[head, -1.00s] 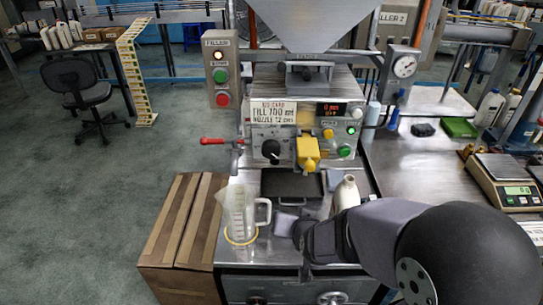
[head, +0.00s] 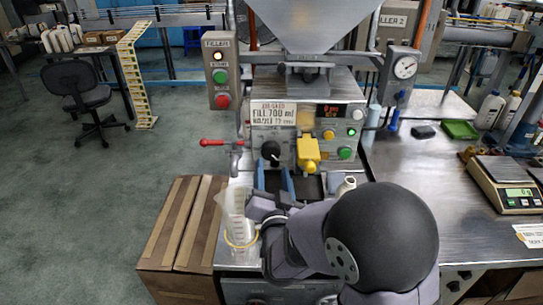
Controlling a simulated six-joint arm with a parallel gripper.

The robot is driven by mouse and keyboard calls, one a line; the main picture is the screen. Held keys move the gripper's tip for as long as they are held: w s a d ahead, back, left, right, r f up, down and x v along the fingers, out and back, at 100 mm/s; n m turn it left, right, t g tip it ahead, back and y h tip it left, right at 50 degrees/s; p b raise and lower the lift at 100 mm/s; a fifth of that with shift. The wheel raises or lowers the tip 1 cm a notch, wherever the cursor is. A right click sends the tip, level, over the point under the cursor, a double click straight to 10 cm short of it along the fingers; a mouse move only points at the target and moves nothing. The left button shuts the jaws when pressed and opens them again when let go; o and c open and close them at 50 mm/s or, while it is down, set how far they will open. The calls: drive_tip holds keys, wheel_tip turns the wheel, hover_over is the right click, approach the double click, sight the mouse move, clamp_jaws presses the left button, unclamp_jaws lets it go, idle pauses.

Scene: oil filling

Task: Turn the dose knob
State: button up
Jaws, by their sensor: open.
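The black dose knob (head: 270,150) is on the left part of the filler's front panel, below the white setting card (head: 273,114). My gripper (head: 273,176) is just below the knob in the picture. Its two blue fingers point up toward the panel, one on each side of the knob's line, and are apart with nothing between them. The knob shows clear above the fingertips, so I see no grip on it. Exact depth between fingers and knob cannot be told.
The yellow nozzle (head: 308,153) is close right of the knob. A red-handled lever (head: 213,142) sticks out at left. A clear measuring jug (head: 233,215) stands left of my gripper, partly hidden by it. A white bottle (head: 346,185) is at right.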

sight(271, 155)
drive_tip(key=shift+w+a+p, duration=0.15)
drive_tip(key=shift+w+p, duration=0.45)
drive_tip(key=shift+w, duration=1.15)
drive_tip(key=shift+w+a+p, duration=0.1)
drive_tip(key=shift+w+p, duration=0.5)
drive_tip(key=shift+w, duration=1.1)
drive_tip(key=c, duration=0.8)
